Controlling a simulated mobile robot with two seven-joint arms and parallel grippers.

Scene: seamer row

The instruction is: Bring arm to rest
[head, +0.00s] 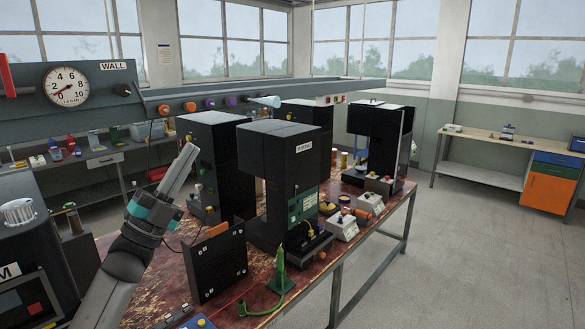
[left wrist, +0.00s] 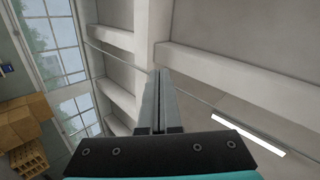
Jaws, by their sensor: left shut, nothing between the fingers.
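My left gripper (head: 184,170) is raised above the red-brown bench (head: 133,293) at the left of the head view. Its two grey fingers point up and lie together, shut with nothing between them. In the left wrist view the closed fingers (left wrist: 161,103) point toward the ceiling beams, with nothing near the tips. My right gripper is not seen in either view.
Black machines (head: 283,180) stand on the bench to the right of my left gripper. A dark panel (head: 216,265) and a green stand (head: 280,275) are nearer. A grey overhead beam (head: 230,92) with a gauge (head: 67,86) crosses behind. Open floor (head: 460,255) lies right.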

